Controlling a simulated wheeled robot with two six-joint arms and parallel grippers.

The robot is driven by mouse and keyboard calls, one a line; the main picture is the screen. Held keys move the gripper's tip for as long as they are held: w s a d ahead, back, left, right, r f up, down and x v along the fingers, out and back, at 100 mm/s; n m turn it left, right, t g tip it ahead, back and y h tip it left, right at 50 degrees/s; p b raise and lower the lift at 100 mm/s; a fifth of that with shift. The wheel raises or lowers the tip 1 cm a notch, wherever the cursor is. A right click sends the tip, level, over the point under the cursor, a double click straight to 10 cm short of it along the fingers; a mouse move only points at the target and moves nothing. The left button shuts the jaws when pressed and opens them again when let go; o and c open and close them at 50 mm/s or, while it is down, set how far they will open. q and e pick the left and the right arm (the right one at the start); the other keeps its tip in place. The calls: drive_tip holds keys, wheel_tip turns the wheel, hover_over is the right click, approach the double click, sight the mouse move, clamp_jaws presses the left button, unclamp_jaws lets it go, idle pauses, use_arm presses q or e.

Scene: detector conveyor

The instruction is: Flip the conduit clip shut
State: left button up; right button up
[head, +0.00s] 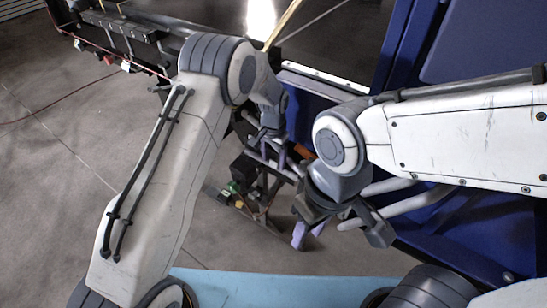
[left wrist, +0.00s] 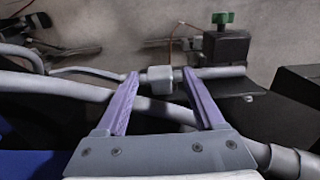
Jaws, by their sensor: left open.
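In the left wrist view, a small light grey block, which looks like the conduit clip (left wrist: 160,84), sits around a thin grey conduit (left wrist: 222,72). Whether its flap is open or closed is too small to tell. My left gripper (left wrist: 162,74) is open, its two purple fingers on either side of the clip with a gap at each side. In the head view my left gripper (head: 268,150) is by the pipes at the centre, and the clip cannot be made out. My right gripper (head: 310,232) hangs lower and to the right, partly hidden by its own body.
A blue panel (head: 455,45) rises at the right. A light blue surface (head: 270,289) lies at the front. Open concrete floor (head: 60,190) is at the left.

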use_arm(q)
clamp_jaws()
idle(1.3)
